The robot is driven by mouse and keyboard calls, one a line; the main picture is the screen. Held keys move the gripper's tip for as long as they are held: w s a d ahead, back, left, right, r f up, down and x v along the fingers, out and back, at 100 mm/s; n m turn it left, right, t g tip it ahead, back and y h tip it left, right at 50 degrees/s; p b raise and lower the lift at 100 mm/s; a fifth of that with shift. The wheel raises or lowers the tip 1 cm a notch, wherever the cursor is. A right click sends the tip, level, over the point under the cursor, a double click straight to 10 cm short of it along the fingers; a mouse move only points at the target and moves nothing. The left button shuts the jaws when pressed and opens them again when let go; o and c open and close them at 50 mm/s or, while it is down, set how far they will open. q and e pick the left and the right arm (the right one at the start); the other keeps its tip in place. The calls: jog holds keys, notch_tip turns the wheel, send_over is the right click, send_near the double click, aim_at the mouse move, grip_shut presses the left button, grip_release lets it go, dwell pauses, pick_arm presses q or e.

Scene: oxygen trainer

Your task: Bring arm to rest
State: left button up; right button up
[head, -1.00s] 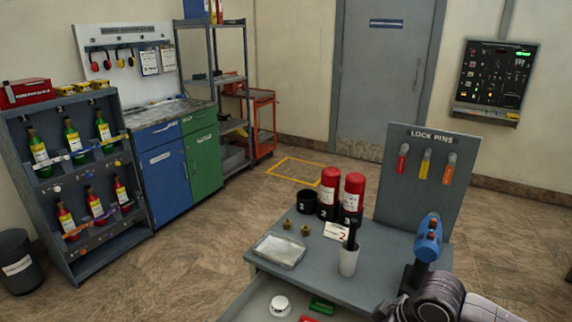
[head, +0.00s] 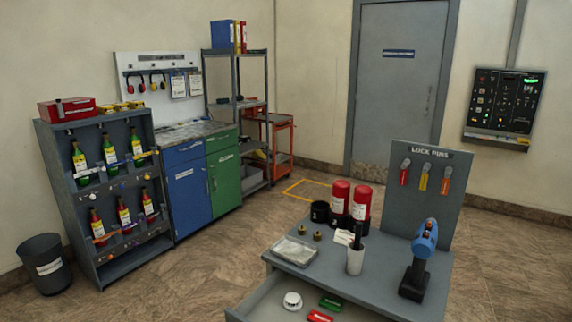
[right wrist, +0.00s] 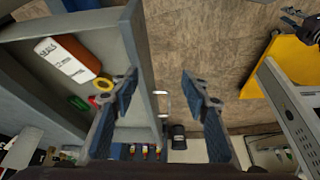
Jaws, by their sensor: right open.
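My right gripper (right wrist: 158,84) shows in the right wrist view with its two dark blue-grey fingers spread apart and nothing between them. It is beside an open drawer (right wrist: 140,60), whose wall and handle (right wrist: 163,103) show behind the fingers. In the drawer lie an orange and white container labelled SEALS (right wrist: 72,60) and a yellow ring (right wrist: 103,84). Neither gripper shows in the head view. There, the drawer (head: 252,303) stands open below the grey bench top (head: 322,275).
The bench holds a blue drill (head: 424,242) upright on a black base, a metal tray (head: 296,251), a white cup (head: 355,262), red cylinders (head: 361,203) and a lock-pin board (head: 425,205). A bottle rack (head: 105,225) stands left. Floor between is clear.

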jog(key=s+a+f+m+t, duration=0.1)
jog(key=s+a+f+m, duration=0.15)
jog(key=s+a, duration=0.4)
jog(key=s+d+f+m+h, duration=0.2)
jog(key=s+d+m, duration=0.1)
jog(key=s+d, duration=0.25)
jog(key=s+d+f+m+h, duration=0.1)
jog(key=s+d+f+m, duration=0.1)
jog(key=s+d, duration=0.35)
jog(key=s+a+f+g, duration=0.1)
jog(key=s+f, duration=0.1)
jog(key=f, duration=1.1)
jog(key=s+f+g, duration=0.1)
jog(key=s+f, duration=0.1)
jog(key=f, duration=1.1)
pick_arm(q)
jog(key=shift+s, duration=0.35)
pick_arm(e)
jog(key=s+d+f+g, duration=0.1)
jog(key=s+d+f, duration=0.1)
jog(key=s+f, duration=1.4)
jog(key=shift+s+d+f+h, duration=0.2)
jog(key=shift+s+d+h, duration=0.1)
jog(key=shift+d, duration=0.1)
